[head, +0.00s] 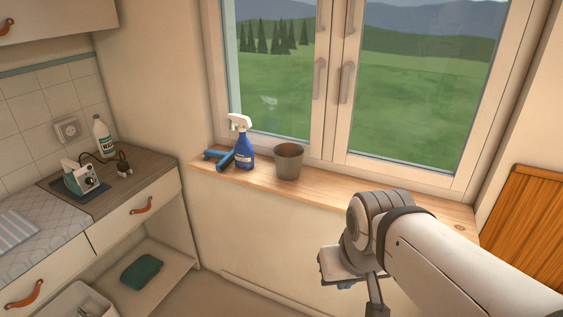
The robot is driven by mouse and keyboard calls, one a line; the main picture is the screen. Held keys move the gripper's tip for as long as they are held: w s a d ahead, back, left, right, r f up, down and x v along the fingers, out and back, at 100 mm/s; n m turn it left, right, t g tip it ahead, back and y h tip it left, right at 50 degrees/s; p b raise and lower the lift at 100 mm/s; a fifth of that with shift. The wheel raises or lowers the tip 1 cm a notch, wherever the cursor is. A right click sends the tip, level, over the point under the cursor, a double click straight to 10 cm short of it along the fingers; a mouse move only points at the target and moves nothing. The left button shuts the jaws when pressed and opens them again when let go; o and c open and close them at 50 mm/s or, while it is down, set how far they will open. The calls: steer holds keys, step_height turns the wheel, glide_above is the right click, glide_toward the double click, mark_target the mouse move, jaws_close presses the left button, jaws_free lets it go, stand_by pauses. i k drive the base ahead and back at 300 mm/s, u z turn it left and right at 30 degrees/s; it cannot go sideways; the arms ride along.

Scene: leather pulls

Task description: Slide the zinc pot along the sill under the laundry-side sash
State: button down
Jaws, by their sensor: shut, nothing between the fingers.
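The zinc pot (288,163), grey-brown and empty-looking, stands upright on the wooden sill (340,191). It is in front of the right part of the left sash (318,100), the one on the laundry side, near the centre post. My gripper (372,298) is low in the head view, to the right of the pot and apart from it, in front of the sill. It is shut and holds nothing. My wrist and the picture's lower edge hide part of it.
A blue spray bottle (244,152) with a white head stands just left of the pot, beside a blue squeegee-like tool (217,157). The sill right of the pot looks clear. A counter (150,180) with an iron (82,180) and a white bottle (103,137) is at left.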

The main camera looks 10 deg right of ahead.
mark_target(288, 162)
steer(key=z, duration=0.05)
steer(key=i, duration=1.55)
steer(key=u, duration=0.75)
